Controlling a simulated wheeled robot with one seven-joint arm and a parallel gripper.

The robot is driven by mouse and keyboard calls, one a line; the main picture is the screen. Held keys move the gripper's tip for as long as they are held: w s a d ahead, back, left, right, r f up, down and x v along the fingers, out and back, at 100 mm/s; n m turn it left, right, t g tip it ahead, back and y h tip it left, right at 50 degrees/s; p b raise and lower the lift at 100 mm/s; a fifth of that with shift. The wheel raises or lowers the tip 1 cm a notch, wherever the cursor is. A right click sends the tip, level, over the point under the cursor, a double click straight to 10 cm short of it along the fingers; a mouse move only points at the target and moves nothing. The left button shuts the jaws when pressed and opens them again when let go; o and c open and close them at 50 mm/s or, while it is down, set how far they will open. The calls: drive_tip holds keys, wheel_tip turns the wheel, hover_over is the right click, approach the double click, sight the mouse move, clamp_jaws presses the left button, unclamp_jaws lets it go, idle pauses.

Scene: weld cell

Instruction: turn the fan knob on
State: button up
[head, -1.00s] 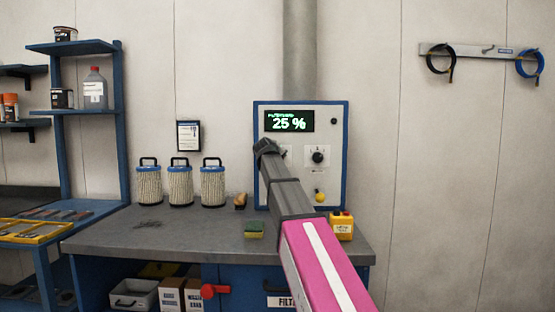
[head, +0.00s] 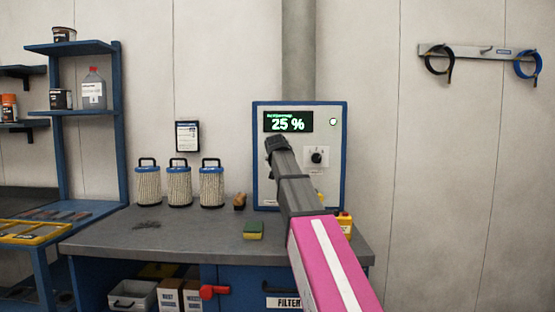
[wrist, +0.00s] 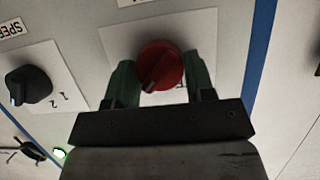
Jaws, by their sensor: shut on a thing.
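The red knob (wrist: 160,66) on the control panel (head: 261,190) sits between the two green fingers of my gripper (wrist: 160,75) in the wrist view. The fingers are shut on it, and its pale pointer line is slanted. In the head view my gripper (head: 276,145) is at the panel's left half, below the display (head: 288,122), which reads 25 %. My gripper hides the red knob there. A round lamp (head: 333,122) at the panel's upper right glows white.
A black speed knob (head: 317,157) is right of my gripper; it also shows in the wrist view (wrist: 30,85). Filter cartridges (head: 180,187), a sponge (head: 253,229) and a yellow box (head: 345,222) with a red top stand on the bench (head: 150,240).

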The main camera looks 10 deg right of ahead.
idle(0.5)
drive_tip(key=o, duration=0.9)
drive_tip(key=v, duration=1)
drive_tip(key=shift+s+r, duration=0.15)
drive_tip(key=shift+s, duration=0.25)
